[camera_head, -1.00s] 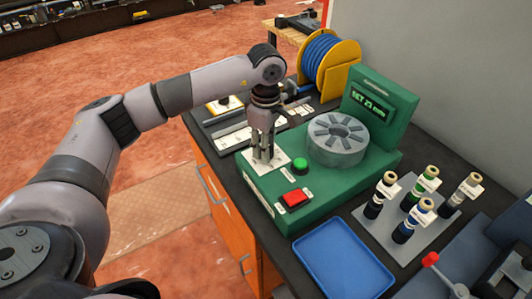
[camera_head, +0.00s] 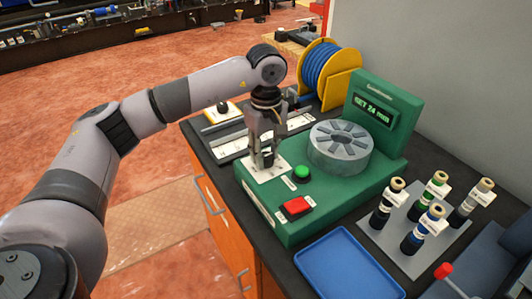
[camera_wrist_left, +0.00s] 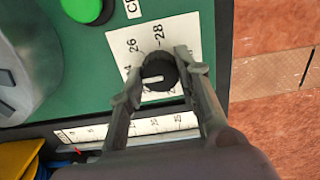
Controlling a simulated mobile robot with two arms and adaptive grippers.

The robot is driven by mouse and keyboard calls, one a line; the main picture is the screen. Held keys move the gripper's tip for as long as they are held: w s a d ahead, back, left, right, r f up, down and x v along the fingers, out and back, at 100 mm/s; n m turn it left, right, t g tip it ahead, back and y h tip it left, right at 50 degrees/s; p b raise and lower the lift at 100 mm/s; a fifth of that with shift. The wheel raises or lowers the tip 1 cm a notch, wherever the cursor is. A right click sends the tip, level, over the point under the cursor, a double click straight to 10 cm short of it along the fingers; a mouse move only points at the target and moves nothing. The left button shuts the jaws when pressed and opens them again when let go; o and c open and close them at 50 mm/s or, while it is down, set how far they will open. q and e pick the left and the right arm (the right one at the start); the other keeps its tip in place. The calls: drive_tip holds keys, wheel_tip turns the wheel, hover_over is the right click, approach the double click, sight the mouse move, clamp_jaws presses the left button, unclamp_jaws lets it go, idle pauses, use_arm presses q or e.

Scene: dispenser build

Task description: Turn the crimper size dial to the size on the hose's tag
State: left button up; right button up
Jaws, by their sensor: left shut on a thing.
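The green crimper (camera_head: 300,222) stands on the dark bench, with a grey round die head (camera_head: 340,150) and a display (camera_head: 372,110) that reads "SET 24 mm". Its black size dial (camera_wrist_left: 160,68) sits on a white scale plate (camera_wrist_left: 125,43), where 26 and 28 are legible and other numbers are partly hidden. My left gripper (camera_head: 264,158) points down over the plate, shut on the dial, with one finger on each side in the left wrist view. Several tagged hose pieces (camera_head: 432,188) stand upright on a grey stand; their tag writing is too small to read. My right gripper is out of view.
A blue tray (camera_head: 350,283) lies in front of the crimper. A yellow reel of blue hose (camera_head: 320,65) and a ruler strip (camera_wrist_left: 155,126) are behind the dial.

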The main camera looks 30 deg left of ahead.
sight(266, 156)
use_arm(q)
drive_tip(key=shift+r, duration=0.1)
drive_tip(key=o, duration=1.1)
drive_tip(key=shift+o, duration=0.2)
wheel_tip(266, 156, up, 12)
idle(0.4)
